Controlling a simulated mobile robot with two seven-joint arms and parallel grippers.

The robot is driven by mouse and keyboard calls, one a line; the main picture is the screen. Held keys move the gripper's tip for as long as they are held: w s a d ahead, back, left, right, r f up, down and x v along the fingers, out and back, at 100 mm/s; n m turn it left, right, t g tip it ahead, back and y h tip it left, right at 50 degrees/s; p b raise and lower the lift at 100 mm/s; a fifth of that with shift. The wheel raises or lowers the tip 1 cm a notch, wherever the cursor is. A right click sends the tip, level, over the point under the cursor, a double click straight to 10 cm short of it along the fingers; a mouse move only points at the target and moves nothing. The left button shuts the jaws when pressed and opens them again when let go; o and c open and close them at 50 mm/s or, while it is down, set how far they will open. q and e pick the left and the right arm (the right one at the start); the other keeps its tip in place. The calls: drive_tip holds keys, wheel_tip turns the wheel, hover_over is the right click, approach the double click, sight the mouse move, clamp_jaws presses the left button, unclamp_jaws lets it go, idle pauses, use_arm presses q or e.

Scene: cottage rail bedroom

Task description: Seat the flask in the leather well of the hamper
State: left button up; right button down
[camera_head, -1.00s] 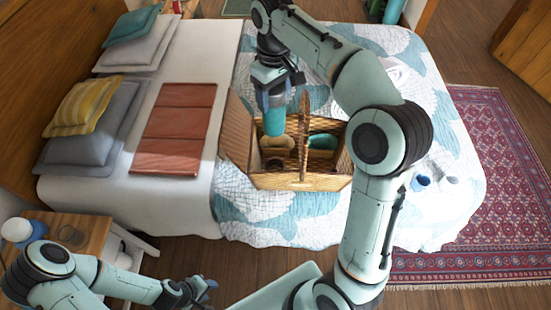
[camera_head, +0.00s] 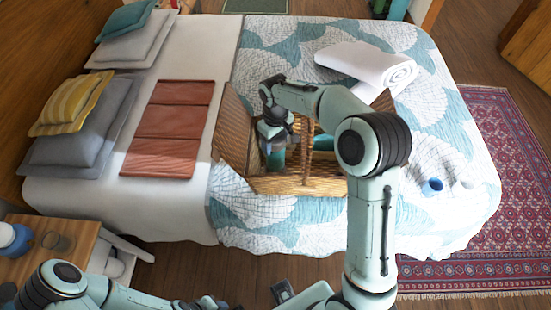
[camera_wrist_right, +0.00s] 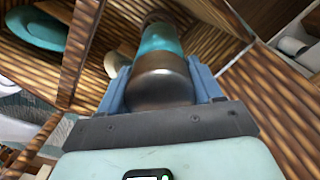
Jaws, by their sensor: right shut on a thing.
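My right gripper (camera_head: 274,142) is down inside the hamper's left part, shut on the teal flask (camera_head: 275,160). In the right wrist view the flask (camera_wrist_right: 160,78) shows its dark metallic end between the blue fingers, a teal band beyond. The far end is mostly hidden, and I cannot tell whether it is inside the leather well. My left gripper (camera_head: 205,303) is partly cut off at the bottom edge, its jaws unclear.
A teal item (camera_head: 323,143) lies in the hamper's right part, across a wicker divider (camera_wrist_right: 80,45). A rolled white towel (camera_head: 370,66) lies behind the hamper. A blue cup (camera_head: 432,187) stands on the quilt to the right. The quilt in front is clear.

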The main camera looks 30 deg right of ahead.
sight(275, 157)
drive_tip(key=f, duration=0.4)
drive_tip(key=shift+w+f, duration=0.1)
drive_tip(key=shift+w, duration=0.1)
drive_tip(key=shift+f, duration=2.2)
drive_tip(key=shift+f, duration=0.15)
drive_tip(key=shift+c, duration=0.9)
unclamp_jaws()
drive_tip(key=shift+s+f, duration=0.1)
wheel_tip(275, 157, up, 12)
drive_tip(key=shift+r+p, duration=0.25)
drive_tip(key=shift+p, duration=0.05)
drive_tip(key=shift+f, duration=0.1)
